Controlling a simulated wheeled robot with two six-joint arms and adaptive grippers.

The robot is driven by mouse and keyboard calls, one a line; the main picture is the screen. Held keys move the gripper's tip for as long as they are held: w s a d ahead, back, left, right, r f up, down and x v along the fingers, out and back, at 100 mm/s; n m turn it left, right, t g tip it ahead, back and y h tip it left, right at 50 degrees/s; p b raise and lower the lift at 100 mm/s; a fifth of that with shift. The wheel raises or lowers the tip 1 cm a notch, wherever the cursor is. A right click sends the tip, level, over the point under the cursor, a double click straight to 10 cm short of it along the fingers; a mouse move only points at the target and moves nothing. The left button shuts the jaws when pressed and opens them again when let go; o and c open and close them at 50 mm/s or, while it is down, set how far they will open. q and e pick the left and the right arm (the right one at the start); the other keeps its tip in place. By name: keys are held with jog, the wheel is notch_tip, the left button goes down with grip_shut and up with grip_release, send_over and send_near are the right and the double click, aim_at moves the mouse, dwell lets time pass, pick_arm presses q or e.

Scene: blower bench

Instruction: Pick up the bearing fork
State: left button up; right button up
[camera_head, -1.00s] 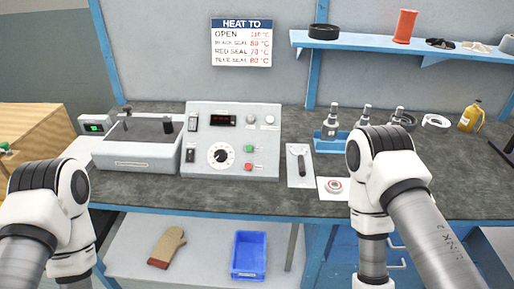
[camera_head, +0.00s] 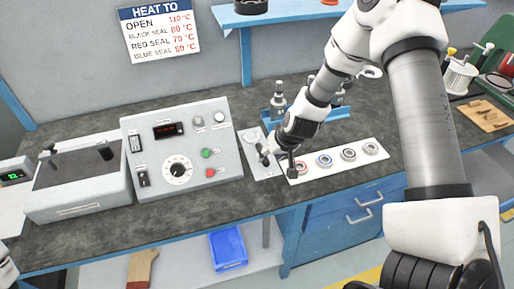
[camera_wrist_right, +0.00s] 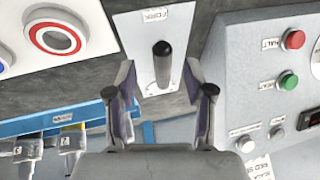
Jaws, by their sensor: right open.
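The bearing fork (camera_wrist_right: 162,62) lies on a white plate (camera_wrist_right: 181,28) labelled as its place. In the right wrist view its dark handle points up the picture, between the lines of my two fingers. My right gripper (camera_wrist_right: 159,93) is open and empty, with one finger on each side of the handle and visible space to both. In the head view my right gripper (camera_head: 278,163) is over the white plate (camera_head: 267,172) and hides most of the fork. My left gripper is out of view.
The control box (camera_head: 183,150) stands just left of the plate. A white strip with several bearings (camera_head: 325,160) lies to the right. A blue holder (camera_head: 272,118) with upright tools is behind. A blue bin (camera_head: 228,248) sits on the lower shelf.

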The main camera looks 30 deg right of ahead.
aim_at(267, 159)
jog(key=x, duration=0.4)
jog(key=shift+w+a+f+b, duration=0.1)
jog(key=shift+w+a+b, duration=0.1)
jog(key=shift+w+b, duration=0.3)
jog(key=shift+w, duration=0.15)
jog(key=shift+s+d+r, duration=0.1)
jog(key=shift+s+r, duration=0.1)
jog(key=shift+s, duration=0.05)
jog(key=c, duration=0.3)
jog(key=shift+s+r, duration=0.2)
jog(key=shift+s, duration=0.15)
grip_shut()
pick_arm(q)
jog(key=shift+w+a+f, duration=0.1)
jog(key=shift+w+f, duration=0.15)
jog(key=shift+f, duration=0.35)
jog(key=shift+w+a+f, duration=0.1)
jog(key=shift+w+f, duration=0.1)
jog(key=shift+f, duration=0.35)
pick_arm(e)
jog(key=shift+w+f, duration=0.15)
jog(key=shift+w, duration=0.1)
